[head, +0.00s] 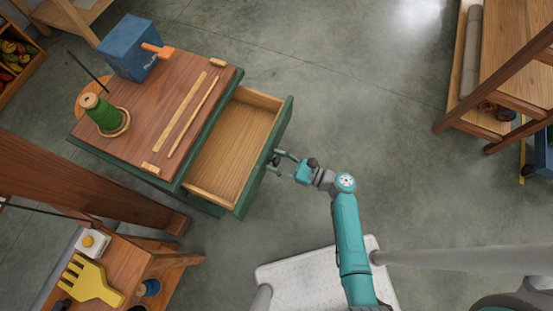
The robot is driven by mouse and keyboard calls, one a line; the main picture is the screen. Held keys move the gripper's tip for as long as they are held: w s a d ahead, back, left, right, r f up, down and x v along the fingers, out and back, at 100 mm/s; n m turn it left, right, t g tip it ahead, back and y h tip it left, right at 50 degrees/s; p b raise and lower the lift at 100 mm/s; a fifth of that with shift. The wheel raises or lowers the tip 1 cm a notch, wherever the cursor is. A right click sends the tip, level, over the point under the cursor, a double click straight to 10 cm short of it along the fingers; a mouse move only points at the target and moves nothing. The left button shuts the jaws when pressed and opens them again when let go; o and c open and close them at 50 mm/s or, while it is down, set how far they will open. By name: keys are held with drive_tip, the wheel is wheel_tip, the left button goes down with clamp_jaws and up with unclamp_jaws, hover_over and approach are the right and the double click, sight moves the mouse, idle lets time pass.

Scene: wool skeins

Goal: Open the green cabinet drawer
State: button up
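The green cabinet (150,172) stands at the left with a wooden top. Its green-fronted drawer (238,140) is pulled well out to the right, and its pale wooden inside looks empty. My gripper (272,161) is at the outer face of the drawer front, by a small dark handle (276,158). Its two fingers are spread apart with a gap between them, one on each side of the handle as seen from above. Whether a finger touches the handle is too small to tell.
On the cabinet top are a green thread spool (103,116), a blue box (130,47) and two wooden sticks (186,115). A bench with a yellow hand shape (90,283) is at lower left. Shelving (510,60) stands at right. The floor between (360,100) is clear.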

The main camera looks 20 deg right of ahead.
idle(0.5)
drive_tip(key=v, duration=1.2)
idle(0.6)
